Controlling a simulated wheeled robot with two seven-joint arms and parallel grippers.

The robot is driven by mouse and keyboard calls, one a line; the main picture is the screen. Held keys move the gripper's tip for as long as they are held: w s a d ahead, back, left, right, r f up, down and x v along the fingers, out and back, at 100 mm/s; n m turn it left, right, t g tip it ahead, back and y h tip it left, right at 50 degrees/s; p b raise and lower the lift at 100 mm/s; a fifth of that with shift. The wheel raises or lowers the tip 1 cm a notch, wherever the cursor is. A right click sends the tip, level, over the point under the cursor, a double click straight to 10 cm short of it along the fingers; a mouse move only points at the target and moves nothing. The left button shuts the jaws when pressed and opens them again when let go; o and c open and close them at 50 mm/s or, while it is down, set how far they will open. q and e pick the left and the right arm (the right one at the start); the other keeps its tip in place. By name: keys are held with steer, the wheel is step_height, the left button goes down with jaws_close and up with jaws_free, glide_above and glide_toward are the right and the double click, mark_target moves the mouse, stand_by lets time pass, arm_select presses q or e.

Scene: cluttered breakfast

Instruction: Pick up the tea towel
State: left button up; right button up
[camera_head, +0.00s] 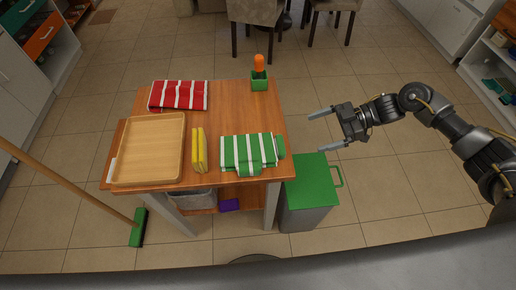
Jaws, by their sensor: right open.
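Two folded striped cloths lie on the wooden table (231,98); I cannot tell which one is the tea towel. The green and white striped cloth (240,154) lies at the front right of the table top. The red and white striped cloth (178,96) lies flat at the back left. My right gripper (323,131) is open and empty, to the right of the table, with its fingers pointing left toward it. It is apart from the green cloth. My left gripper is not in view.
A wooden tray (149,119) fills the table's left side, with a yellow folded item (199,150) beside it. A green pot with an orange-topped object (259,80) stands at the back right. A green-lidded bin (312,184) stands at the right. A broom (138,228) leans at left.

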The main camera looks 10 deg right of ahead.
steer(key=p, duration=0.1)
glide_toward(280, 147)
steer(key=w+a+f, duration=0.1)
steer(key=w, duration=0.1)
steer(key=p+x, duration=0.1)
steer(key=x, duration=0.1)
steer(key=p+x, duration=0.1)
steer(key=x, duration=0.1)
steer(key=p+x, duration=0.1)
steer(key=x, duration=0.1)
steer(key=shift+s+a+f, duration=0.2)
steer(key=shift+s+f, duration=0.1)
steer(key=shift+s, duration=0.1)
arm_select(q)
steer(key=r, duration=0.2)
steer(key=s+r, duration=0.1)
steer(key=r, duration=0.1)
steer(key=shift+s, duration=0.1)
arm_select(e)
steer(key=c, duration=1.1)
